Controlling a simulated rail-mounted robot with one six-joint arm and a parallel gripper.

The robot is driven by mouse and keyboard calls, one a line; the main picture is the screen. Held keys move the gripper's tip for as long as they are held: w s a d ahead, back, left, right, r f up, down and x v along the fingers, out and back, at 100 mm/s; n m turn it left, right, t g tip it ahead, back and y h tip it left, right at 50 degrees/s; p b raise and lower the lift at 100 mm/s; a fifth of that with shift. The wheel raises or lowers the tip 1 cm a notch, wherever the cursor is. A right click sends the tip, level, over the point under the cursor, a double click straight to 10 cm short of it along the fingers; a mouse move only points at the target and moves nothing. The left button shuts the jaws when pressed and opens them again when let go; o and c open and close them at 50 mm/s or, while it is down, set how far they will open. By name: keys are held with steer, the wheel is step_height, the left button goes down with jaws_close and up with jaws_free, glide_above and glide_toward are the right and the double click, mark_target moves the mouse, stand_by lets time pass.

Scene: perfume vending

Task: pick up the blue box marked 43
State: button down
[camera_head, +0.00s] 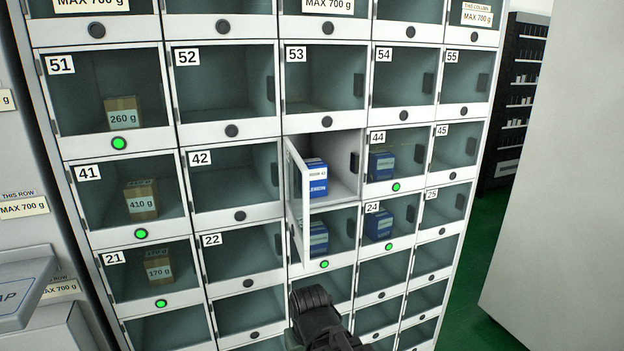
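The blue box (317,186) with a white label stands in the open compartment between 42 and 44; its label is too small to read surely. That compartment's glazed door (297,205) is swung outward on its left side, and its number plate does not show. The box stands toward the left of the compartment, partly behind the door's edge. My black gripper (310,300) is at the bottom centre, below the box and apart from it. Its fingers do not show clearly, so I cannot tell whether it is open or shut.
Closed compartments surround the open one. More blue boxes stand in compartment 44 (381,165), compartment 24 (378,224) and the one below the open door (319,239). Brown boxes sit at left, such as the 410 g one (141,200). A pale panel (560,190) stands at right.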

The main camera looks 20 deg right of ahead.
steer(key=shift+c, duration=0.6)
jaws_free()
